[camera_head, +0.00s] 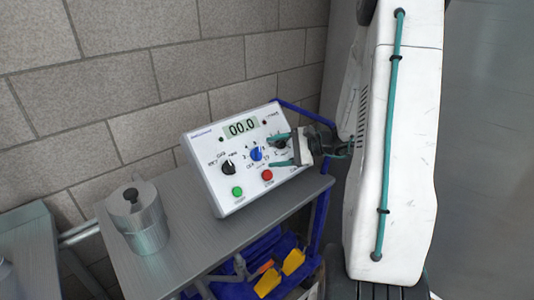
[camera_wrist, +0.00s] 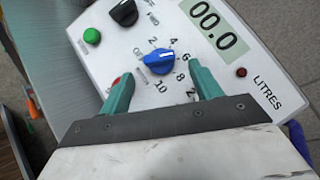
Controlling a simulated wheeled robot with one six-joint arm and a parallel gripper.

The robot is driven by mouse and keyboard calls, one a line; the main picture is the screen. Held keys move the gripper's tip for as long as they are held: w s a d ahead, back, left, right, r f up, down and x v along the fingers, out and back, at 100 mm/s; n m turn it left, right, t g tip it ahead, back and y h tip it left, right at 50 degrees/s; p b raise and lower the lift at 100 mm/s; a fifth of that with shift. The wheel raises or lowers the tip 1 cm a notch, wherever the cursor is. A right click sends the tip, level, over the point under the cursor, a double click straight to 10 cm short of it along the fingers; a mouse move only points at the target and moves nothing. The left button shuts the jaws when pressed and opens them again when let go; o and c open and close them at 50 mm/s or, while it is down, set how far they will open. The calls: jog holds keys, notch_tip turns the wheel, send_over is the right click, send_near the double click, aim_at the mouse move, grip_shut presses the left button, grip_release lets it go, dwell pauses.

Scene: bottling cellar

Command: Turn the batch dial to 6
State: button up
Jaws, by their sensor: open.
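The white control box (camera_head: 233,190) stands on the grey bench, with a display (camera_head: 241,127) reading 00.0. A blue dial (camera_head: 256,153) sits mid-panel. In the wrist view the blue dial (camera_wrist: 148,61) has the numbers 2, 4, 6, 8 and 10 beside it; I cannot tell its setting for certain. My gripper (camera_head: 268,151) reaches in from the right, open. In the wrist view my gripper (camera_wrist: 159,68) has its teal fingertips apart, either side of the blue dial's lower edge. The dial names are too small to read.
A black knob (camera_head: 228,167), a green button (camera_head: 237,191) and a red button (camera_head: 267,175) are also on the panel. A lidded metal canister (camera_head: 140,222) stands on the bench at left. A block wall (camera_head: 100,75) rises behind. Blue and yellow items (camera_head: 293,261) lie below.

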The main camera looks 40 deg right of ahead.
jog(key=shift+v, duration=2)
